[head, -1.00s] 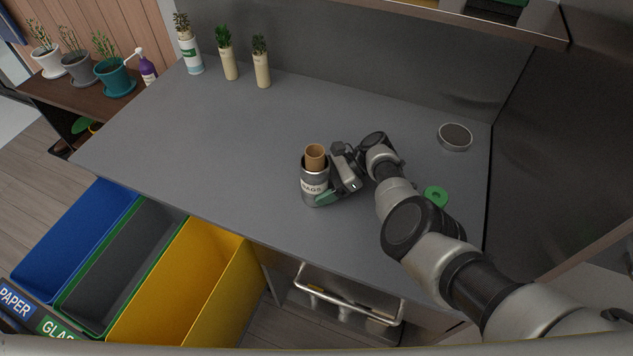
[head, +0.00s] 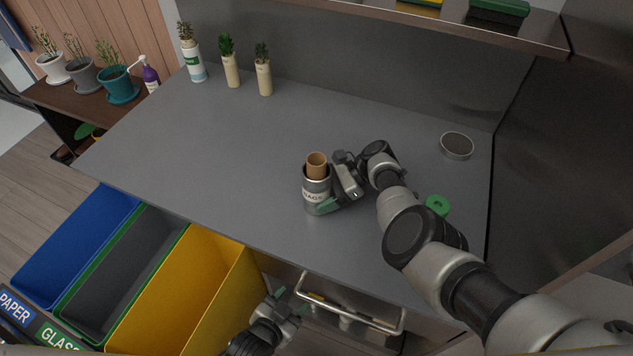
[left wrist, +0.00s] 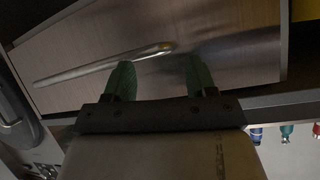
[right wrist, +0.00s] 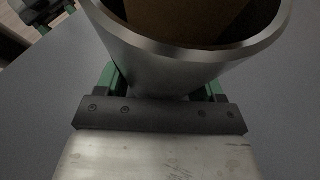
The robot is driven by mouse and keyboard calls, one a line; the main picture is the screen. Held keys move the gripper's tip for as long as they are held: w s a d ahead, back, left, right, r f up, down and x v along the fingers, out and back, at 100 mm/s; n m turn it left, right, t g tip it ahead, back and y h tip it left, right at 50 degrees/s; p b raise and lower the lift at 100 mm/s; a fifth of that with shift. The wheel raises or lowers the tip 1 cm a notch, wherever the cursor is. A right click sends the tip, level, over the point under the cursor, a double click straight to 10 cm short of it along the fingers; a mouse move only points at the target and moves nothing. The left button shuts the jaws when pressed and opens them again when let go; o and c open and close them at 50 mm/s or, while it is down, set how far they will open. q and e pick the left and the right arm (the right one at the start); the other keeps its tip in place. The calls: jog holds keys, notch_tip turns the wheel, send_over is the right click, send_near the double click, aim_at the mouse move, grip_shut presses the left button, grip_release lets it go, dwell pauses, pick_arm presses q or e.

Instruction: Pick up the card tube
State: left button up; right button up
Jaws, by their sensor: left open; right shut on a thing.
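The card tube (head: 317,161) is brown and stands inside a metal canister (head: 316,186) with a label ending in "AGS", on the grey worktop. Its top sticks out above the rim; its lower part is hidden. In the right wrist view the card tube (right wrist: 185,12) shows inside the canister (right wrist: 180,62). My right gripper (head: 324,204) is shut on the canister, with green fingers around its lower side. My left gripper (head: 290,300) is open and empty, low in front of the counter, near the drawer handle. In the left wrist view its green fingers (left wrist: 158,78) are apart.
Planters (head: 231,70) stand at the back left. Below the front edge are blue, grey and yellow bins (head: 190,290) and a drawer handle (head: 350,318). A shelf (head: 470,28) overhangs the back.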

pick_arm(q)
jog(key=w+d+r+m+t+h, duration=0.1)
jog(key=d+r+t, duration=0.1)
jog(key=r, duration=0.6)
jog(key=w+d+r+t+h, duration=0.1)
jog(key=w+d+r+h, duration=0.15)
jog(key=r, duration=0.65)
jog(key=n+t+y, duration=0.2)
jog(key=n+t, duration=0.1)
jog(key=n, duration=0.1)
send_near(312, 169)
jog(key=x, duration=0.5)
jog(key=shift+d+f, duration=0.1)
jog(key=shift+d, duration=0.1)
jog(key=shift+x, duration=2.7)
jog(key=shift+a, duration=0.15)
jog(key=c, duration=0.9)
notch_tip(312, 169, up, 18)
